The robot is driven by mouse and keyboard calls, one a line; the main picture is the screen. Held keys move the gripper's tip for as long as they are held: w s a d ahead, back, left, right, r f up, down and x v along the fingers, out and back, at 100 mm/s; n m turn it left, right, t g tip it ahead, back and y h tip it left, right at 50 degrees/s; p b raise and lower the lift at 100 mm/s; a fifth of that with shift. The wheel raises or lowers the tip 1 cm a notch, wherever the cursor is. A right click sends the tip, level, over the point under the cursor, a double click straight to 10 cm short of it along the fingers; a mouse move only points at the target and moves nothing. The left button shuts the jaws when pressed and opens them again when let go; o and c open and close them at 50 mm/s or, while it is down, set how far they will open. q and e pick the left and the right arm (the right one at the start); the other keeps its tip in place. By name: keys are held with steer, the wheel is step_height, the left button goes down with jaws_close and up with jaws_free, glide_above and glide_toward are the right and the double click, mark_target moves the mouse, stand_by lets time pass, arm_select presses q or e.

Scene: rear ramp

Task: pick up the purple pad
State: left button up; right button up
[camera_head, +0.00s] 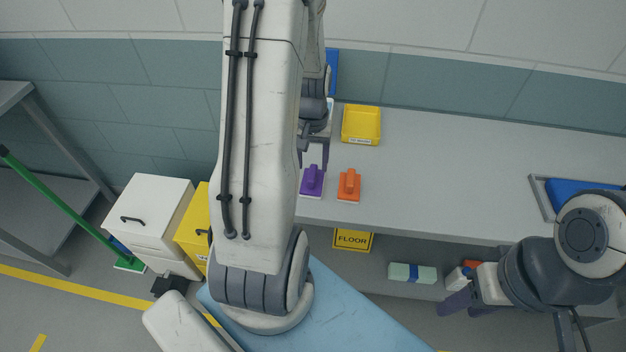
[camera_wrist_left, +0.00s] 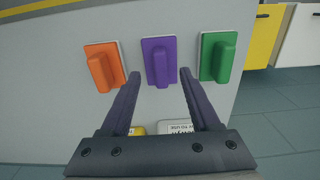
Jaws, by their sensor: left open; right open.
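The purple pad (camera_head: 312,181) has a raised grip and lies on the grey counter near its front edge. In the left wrist view the purple pad (camera_wrist_left: 158,60) lies between an orange pad (camera_wrist_left: 103,66) and a green pad (camera_wrist_left: 217,57). My left gripper (camera_head: 313,160) is open and empty above the counter, by the purple pad. In the left wrist view its fingertips (camera_wrist_left: 159,76) sit either side of the pad's near end; their height above it is unclear. My right gripper (camera_head: 460,287) is open and empty at the lower right, before the counter's front.
The orange pad (camera_head: 349,186) is close beside the purple one; my left arm hides the green one. A yellow bin (camera_head: 361,124) stands behind on the counter (camera_head: 440,170). The counter's middle is clear. A blue tray (camera_head: 575,194) lies at right.

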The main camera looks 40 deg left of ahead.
mark_target(312, 174)
arm_select(q)
steer(key=shift+w+a+f+p, duration=0.1)
steer(key=shift+f+p, duration=0.3)
steer(key=shift+f, duration=1.05)
steer(key=shift+w+a+f+p, duration=0.1)
steer(key=shift+f+p, duration=0.3)
steer(key=shift+f, duration=1.05)
steer(key=shift+c, duration=0.3)
jaws_close()
